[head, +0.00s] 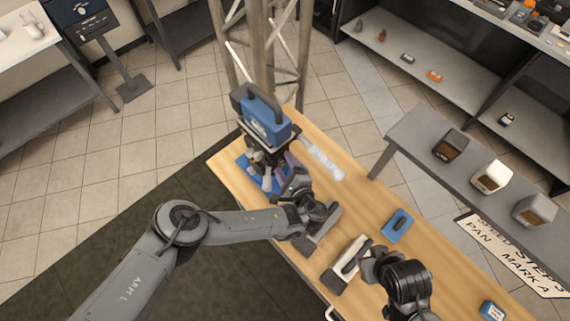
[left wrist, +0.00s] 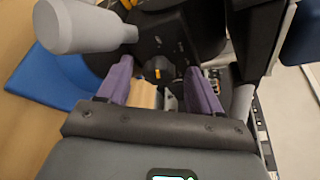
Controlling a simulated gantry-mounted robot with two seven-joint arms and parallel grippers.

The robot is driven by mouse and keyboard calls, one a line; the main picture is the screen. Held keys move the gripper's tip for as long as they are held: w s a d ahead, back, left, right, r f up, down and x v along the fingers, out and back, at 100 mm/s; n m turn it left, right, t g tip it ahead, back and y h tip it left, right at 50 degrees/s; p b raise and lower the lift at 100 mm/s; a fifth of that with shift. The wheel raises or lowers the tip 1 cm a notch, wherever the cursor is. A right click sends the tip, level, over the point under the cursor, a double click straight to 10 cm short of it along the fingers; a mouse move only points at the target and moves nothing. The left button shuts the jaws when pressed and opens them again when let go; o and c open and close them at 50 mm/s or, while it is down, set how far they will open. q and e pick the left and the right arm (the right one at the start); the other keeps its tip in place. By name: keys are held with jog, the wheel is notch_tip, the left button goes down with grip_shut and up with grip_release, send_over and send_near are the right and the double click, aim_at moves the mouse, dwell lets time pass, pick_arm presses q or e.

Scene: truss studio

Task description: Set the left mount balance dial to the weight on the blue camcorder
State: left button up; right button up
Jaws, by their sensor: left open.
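The blue camcorder (head: 264,122) with a dark top handle sits on the left mount (head: 262,155), above a blue base (head: 262,182). A label on its side is too small to read. My left gripper (head: 287,178) is beside the mount, below the camcorder. In the left wrist view its purple fingers (left wrist: 160,84) are apart, with the mount's dark part (left wrist: 160,42) and a small orange mark (left wrist: 157,73) just beyond them. I cannot make out the dial's setting. My right gripper (head: 372,264) is low over the table; its fingers are not clear.
A grey cylindrical handle (left wrist: 85,27) sticks out close to my left fingers. A white-and-dark device (head: 347,263) and a blue box (head: 397,226) lie on the wooden table (head: 325,215). Several camera-like blocks stand on the grey shelf (head: 420,125). A truss rises behind the mount.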

pick_arm(q)
jog(key=shift+s, duration=0.1)
jog(key=shift+c, duration=1)
jog(key=c, duration=0.9)
jog(key=shift+o, duration=0.2)
